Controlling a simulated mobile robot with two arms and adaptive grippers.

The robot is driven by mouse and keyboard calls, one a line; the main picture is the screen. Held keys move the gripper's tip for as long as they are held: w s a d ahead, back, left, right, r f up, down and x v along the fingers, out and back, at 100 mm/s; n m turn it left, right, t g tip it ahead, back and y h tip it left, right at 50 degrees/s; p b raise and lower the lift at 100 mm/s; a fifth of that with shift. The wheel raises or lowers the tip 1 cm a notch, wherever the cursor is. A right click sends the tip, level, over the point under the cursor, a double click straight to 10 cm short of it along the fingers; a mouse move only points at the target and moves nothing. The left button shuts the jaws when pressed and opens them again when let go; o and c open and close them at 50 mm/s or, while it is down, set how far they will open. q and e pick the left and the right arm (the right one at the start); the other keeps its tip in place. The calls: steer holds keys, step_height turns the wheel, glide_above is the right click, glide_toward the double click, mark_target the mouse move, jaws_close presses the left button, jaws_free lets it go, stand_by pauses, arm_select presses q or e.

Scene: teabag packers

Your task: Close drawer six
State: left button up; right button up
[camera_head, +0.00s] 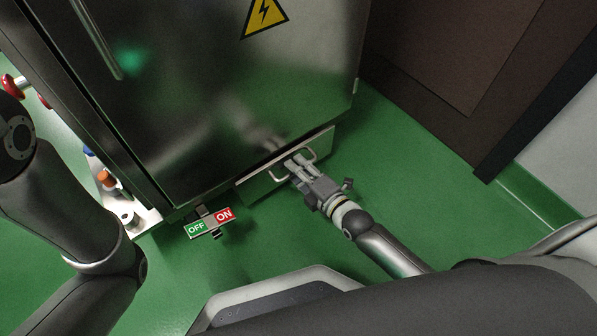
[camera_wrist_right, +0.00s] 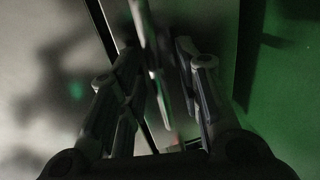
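A low metal drawer (camera_head: 262,183) with a bar handle (camera_head: 312,153) is at the foot of the steel cabinet in the head view. Its front stands a little out from the cabinet. No number shows on it. My right gripper (camera_head: 294,164) is at the handle, with its fingers pointing at the drawer front. In the right wrist view the fingers (camera_wrist_right: 158,58) are apart, with the handle bar (camera_wrist_right: 141,25) between them. Whether they touch it is too dark to tell. My left arm shows at the left of the head view, but its gripper is out of view.
The steel cabinet (camera_head: 215,90) has a yellow lightning sign (camera_head: 264,15) and a long door handle (camera_head: 97,38). A green and red OFF/ON plate (camera_head: 210,223) is left of the drawer. Dark brown panelling (camera_head: 450,60) stands at right. Green floor (camera_head: 390,150) is clear between.

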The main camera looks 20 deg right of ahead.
jaws_close()
stand_by(0.3)
steer(key=w, duration=0.1)
steer(key=w+a+p, duration=0.1)
steer(key=w, duration=0.1)
steer(key=shift+r, duration=0.1)
stand_by(0.3)
jaws_free()
steer(key=shift+a, duration=0.1)
